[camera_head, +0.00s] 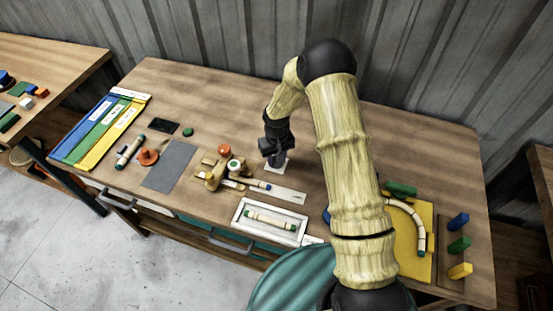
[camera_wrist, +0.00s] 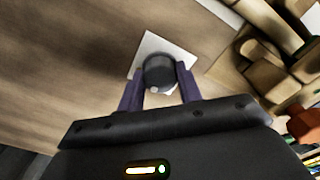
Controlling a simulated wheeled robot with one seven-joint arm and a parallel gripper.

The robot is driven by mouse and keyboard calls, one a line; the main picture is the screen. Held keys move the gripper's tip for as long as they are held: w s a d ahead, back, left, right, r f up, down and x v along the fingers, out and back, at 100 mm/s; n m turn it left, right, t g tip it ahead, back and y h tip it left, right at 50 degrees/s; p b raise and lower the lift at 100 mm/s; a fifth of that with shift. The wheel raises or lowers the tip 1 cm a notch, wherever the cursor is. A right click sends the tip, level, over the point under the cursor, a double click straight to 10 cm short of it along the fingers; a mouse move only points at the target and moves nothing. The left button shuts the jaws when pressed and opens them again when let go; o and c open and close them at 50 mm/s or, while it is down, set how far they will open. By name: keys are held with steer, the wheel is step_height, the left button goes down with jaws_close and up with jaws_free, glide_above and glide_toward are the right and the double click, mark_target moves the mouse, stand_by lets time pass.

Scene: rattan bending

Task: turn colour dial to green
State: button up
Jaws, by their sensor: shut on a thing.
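The colour dial is a dark round knob (camera_wrist: 160,72) on a white square plate (camera_wrist: 151,46) on the table. In the wrist view my gripper (camera_wrist: 160,82) has a finger on each side of the knob and is shut on it. A small pale mark shows on the knob's near edge; I cannot make out which colour it points to. In the head view my gripper (camera_head: 277,158) comes down over the white plate (camera_head: 278,170), and the knob is mostly hidden by the fingers.
A wooden fixture (camera_head: 214,172) with an orange knob stands just left of my gripper. A white tray (camera_head: 270,236) holding a rattan piece lies in front. A yellow board (camera_head: 412,262) with a bent piece is at right. Bare table lies behind the plate.

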steer(key=shift+n, duration=0.5)
steer(key=o, duration=1)
step_height(320, 180, up, 18)
steer(key=b, duration=0.3)
steer(key=shift+f, duration=0.25)
